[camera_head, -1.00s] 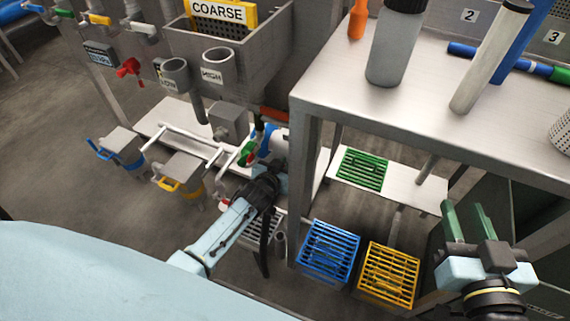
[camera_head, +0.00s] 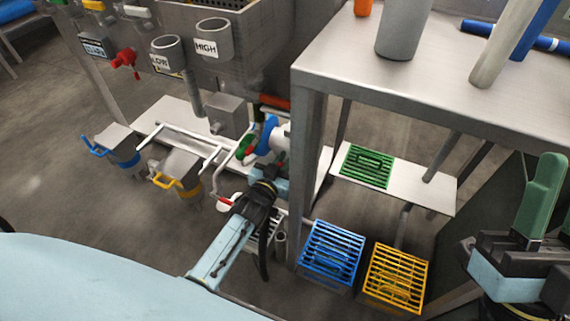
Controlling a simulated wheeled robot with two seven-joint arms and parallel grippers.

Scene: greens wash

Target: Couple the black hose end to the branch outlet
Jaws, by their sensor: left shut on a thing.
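My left gripper (camera_head: 274,174) is low beneath the sink, in front of the branch pipework, with its jaws shut and their tips partly hidden. A black hose (camera_head: 263,252) hangs down beside its wrist. The hose end itself is hard to make out at the jaws, and I cannot tell whether it touches the outlet. The branch pipework shows a blue collar (camera_head: 267,135), a white fitting (camera_head: 282,138) and a green valve part (camera_head: 245,148) just beyond the gripper. My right gripper (camera_head: 556,212), with green fingers, is at the right edge, empty, fingers apart.
A steel table (camera_head: 430,85) stands at right, its leg (camera_head: 308,180) close to my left gripper. A blue crate (camera_head: 333,250), a yellow crate (camera_head: 396,275) and a green rack (camera_head: 367,167) are low down. Cups marked LOW (camera_head: 168,58) and HIGH (camera_head: 213,42) hang on the sink.

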